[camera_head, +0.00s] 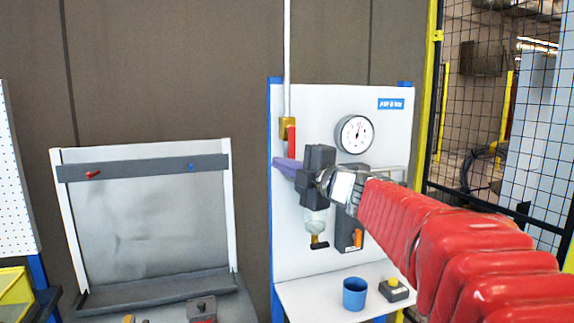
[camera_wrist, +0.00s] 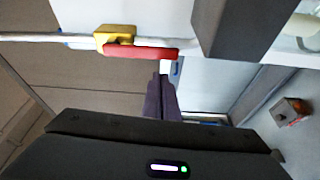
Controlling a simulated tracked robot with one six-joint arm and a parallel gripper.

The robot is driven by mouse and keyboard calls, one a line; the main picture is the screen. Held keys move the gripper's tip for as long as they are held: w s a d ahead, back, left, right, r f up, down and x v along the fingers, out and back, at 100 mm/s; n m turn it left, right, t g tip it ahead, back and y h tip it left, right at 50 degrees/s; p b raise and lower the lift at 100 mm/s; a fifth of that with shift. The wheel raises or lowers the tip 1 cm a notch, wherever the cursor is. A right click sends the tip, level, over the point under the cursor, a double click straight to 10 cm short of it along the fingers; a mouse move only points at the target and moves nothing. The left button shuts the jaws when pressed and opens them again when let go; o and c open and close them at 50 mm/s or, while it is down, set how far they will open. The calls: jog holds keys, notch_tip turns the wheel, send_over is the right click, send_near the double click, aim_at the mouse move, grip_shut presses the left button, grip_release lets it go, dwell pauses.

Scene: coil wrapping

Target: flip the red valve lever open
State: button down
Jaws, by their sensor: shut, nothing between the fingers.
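The red valve lever (camera_head: 292,141) hangs down from the yellow valve body (camera_head: 287,126), alongside the white vertical pipe (camera_head: 287,55). In the wrist view the lever (camera_wrist: 142,52) lies parallel to the pipe (camera_wrist: 45,37), with the yellow body (camera_wrist: 115,36) at its left end. My gripper (camera_head: 277,163) has purple fingers, shut and empty. Its tips are just below the lever's free end in the head view. In the wrist view the fingertips (camera_wrist: 160,77) are close to the lever's right end; I cannot tell whether they touch it.
A white panel (camera_head: 345,258) with blue edges stands behind the arm. It carries a round gauge (camera_head: 354,134) and a glass-bowled unit (camera_head: 316,222). A blue cup (camera_head: 355,293) and a yellow-button box (camera_head: 393,289) sit on the shelf below. A grey rack (camera_head: 150,220) stands at left.

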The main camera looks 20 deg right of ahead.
jog(key=a+v, duration=0.1)
jog(key=v, duration=0.8)
jog(key=shift+s+a+r, duration=0.15)
jog(key=shift+s+a, duration=0.05)
jog(key=shift+s, duration=0.3)
